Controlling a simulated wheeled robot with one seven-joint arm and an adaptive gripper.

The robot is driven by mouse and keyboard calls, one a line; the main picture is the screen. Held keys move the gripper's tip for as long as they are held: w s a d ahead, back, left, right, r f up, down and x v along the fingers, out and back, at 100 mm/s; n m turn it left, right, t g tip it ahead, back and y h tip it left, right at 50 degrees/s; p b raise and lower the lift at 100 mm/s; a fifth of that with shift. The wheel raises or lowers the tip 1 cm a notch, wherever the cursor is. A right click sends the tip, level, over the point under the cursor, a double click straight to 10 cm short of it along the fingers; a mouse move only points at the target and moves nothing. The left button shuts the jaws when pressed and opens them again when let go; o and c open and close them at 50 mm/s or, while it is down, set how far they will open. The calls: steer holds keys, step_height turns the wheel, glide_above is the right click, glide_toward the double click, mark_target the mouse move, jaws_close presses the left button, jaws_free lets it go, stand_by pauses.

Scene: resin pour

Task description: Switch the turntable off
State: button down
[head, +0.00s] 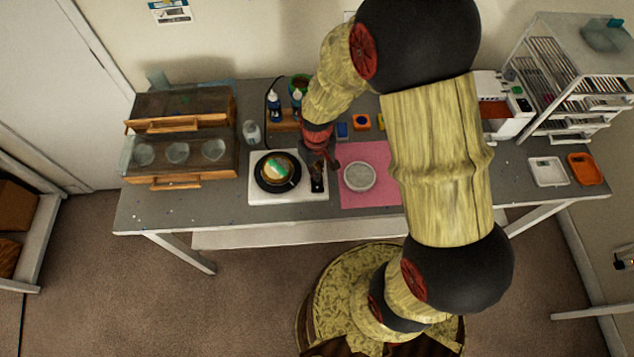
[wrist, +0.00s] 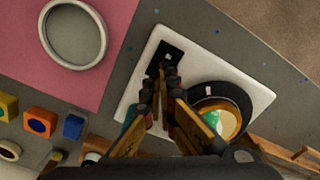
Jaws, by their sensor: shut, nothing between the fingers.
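The turntable has a white square base (head: 259,194), which also shows in the wrist view (wrist: 205,66). Its round black platter (head: 262,184) carries a cream and green round piece (head: 277,170), also seen in the wrist view (wrist: 224,121). A black switch panel (wrist: 171,54) with a small light mark lies on the base beside the platter, near one corner. My gripper (head: 325,168) is over this panel side of the base. In the wrist view my gripper (wrist: 164,77) is shut and empty, its tips at the panel's edge and partly covering it. Contact and the switch position cannot be told.
A pink mat (head: 378,157) with a pale round mould (head: 359,177) lies right of the turntable. Wooden-fronted boxes with clear cups (head: 178,152) stand left. Bottles (head: 274,105) and small coloured blocks (head: 361,122) are behind. A white rack (head: 560,80) stands far right.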

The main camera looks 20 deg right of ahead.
steer(key=shift+f+b, duration=0.5)
steer(key=shift+f, duration=0.3)
stand_by(0.4)
steer(key=shift+r+p, duration=2.6)
steer(key=shift+r, duration=0.95)
